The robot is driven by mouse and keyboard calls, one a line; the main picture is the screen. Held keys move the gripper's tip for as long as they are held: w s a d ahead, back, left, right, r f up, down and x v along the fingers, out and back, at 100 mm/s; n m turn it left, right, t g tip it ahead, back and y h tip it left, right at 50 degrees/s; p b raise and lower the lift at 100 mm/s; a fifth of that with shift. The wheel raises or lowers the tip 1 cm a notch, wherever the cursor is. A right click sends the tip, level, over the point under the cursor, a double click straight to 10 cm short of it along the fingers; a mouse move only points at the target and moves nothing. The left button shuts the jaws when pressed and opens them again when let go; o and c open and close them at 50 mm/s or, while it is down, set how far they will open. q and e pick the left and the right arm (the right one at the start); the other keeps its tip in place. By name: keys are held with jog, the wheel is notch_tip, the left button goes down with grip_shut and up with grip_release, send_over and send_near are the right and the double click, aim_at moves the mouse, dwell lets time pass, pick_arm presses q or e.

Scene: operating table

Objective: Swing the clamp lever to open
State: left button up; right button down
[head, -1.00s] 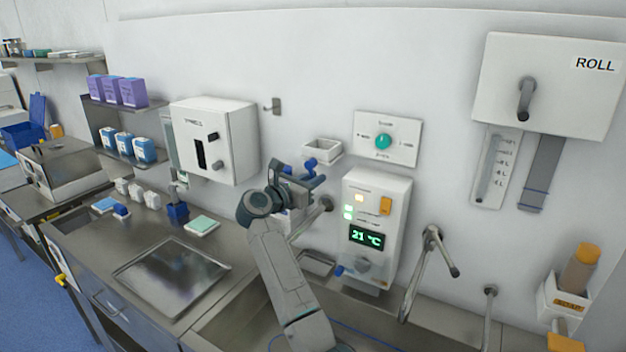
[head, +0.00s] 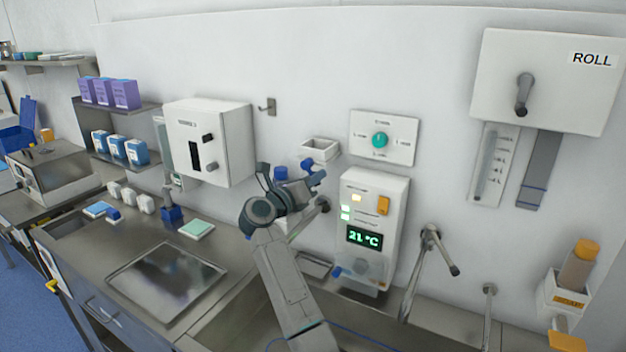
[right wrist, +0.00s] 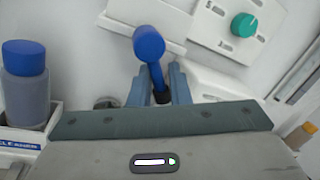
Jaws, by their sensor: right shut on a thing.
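My right gripper (right wrist: 160,85) is shut on the lever's lower part. In the head view the blue knob (head: 307,165) shows just above my right gripper (head: 312,183), near the wall. The clamp's base is hidden behind the gripper in both views. My left gripper is out of view.
A blue-capped bottle (right wrist: 25,75) stands in a white holder close to the left of my gripper. A white wall bin (head: 320,150) is just above. A dial panel (head: 383,138) and a 21 °C unit (head: 372,215) are to the right. A sink lies below.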

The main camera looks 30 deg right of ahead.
jog(key=shift+w+n, duration=0.1)
jog(key=shift+n, duration=0.6)
jog(key=shift+r+t, duration=0.2)
jog(key=shift+t, duration=0.2)
jog(key=c, duration=1.5)
grip_release()
jog(key=shift+c, duration=0.2)
jog(key=shift+o, duration=0.4)
jog(key=shift+w+f, duration=0.1)
jog(key=shift+w, duration=0.05)
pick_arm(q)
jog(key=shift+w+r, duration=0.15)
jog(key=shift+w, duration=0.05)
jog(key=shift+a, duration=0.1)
